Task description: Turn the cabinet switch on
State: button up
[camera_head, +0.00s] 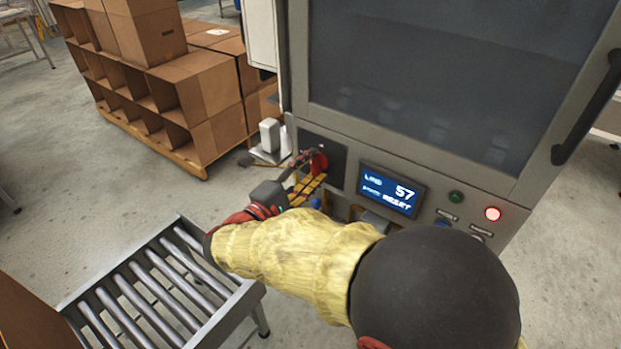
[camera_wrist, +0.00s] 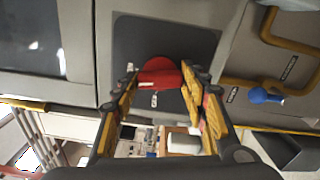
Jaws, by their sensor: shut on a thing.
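The cabinet switch is a red rotary knob (camera_head: 319,161) on a dark plate at the lower left of the grey cabinet (camera_head: 440,150). In the wrist view the red knob (camera_wrist: 161,73) sits between my two fingers, on the dark plate (camera_wrist: 140,38). My gripper (camera_head: 308,172) reaches the knob from the front left, with its fingers shut on it; it also shows in the wrist view (camera_wrist: 158,85). Small white labels lie beside the knob. Parts of the knob's sides are hidden by the fingertips.
A lit display (camera_head: 391,190) reads 57 and RESET. A green button (camera_head: 456,197) and a lit red one (camera_head: 492,214) are to its right. A roller conveyor (camera_head: 165,285) stands at lower left, cardboard boxes (camera_head: 170,85) behind. A blue-handled valve (camera_wrist: 262,96) and yellow pipe are near the plate.

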jog(key=shift+f+m+b, duration=0.1)
jog(key=shift+m+b, duration=0.75)
jog(key=shift+m, duration=0.25)
jog(key=o, duration=1.2)
jog(key=shift+c, duration=0.2)
jog(key=v, duration=1.2)
